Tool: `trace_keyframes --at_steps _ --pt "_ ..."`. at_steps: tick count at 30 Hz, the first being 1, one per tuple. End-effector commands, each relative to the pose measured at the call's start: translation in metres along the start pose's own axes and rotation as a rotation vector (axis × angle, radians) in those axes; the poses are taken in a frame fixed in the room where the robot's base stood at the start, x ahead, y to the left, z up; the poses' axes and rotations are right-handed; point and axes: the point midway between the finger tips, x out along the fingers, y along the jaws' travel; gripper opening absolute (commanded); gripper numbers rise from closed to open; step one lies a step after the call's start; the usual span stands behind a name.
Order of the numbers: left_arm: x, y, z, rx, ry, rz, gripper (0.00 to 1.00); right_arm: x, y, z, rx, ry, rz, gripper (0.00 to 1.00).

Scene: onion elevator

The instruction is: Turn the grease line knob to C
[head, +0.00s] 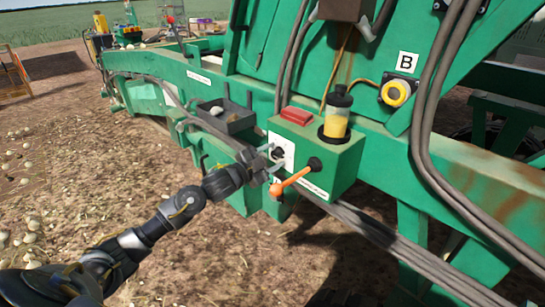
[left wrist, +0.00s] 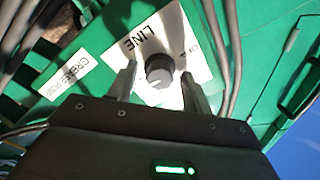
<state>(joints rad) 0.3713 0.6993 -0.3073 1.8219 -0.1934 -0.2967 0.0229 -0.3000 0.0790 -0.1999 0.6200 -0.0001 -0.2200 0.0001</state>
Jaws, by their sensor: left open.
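The grease line knob (left wrist: 159,70) is a round dark knob on a white plate (left wrist: 160,32) with the word LINE on it. In the head view the knob (head: 278,153) shows small and dark on the left face of the green box (head: 335,165). My left gripper (left wrist: 157,82) is open, with one finger on each side of the knob; I cannot tell whether they touch it. It also shows in the head view (head: 273,160) in front of the plate. No letter C is readable on the plate. My right gripper is not in view.
An orange-tipped lever (head: 290,182) sticks out from the box just right of my gripper. A yellow grease reservoir (head: 337,112) and a red block (head: 297,115) sit on top. A grey tray (head: 226,118) is to the left. Cables run below.

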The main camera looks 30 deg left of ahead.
Motion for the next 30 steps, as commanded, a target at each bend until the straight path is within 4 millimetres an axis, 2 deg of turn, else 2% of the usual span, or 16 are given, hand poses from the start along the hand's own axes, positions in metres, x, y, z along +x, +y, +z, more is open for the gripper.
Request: trace_keyframes --at_steps 5,12,16,21,30 --pt "-0.026 0.003 0.003 0.004 -0.002 0.002 0.50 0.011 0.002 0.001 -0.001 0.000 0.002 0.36" --pt "-0.075 0.003 0.004 0.003 -0.002 0.002 0.50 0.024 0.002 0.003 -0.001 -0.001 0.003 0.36" --pt "-0.093 0.002 0.003 0.002 -0.002 0.001 0.50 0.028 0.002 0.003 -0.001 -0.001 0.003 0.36" --pt "-0.104 0.000 0.001 0.001 -0.001 0.000 0.50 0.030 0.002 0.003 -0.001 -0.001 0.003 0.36" --pt "-0.105 -0.001 0.000 0.001 0.000 -0.001 0.50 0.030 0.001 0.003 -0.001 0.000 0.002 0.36"
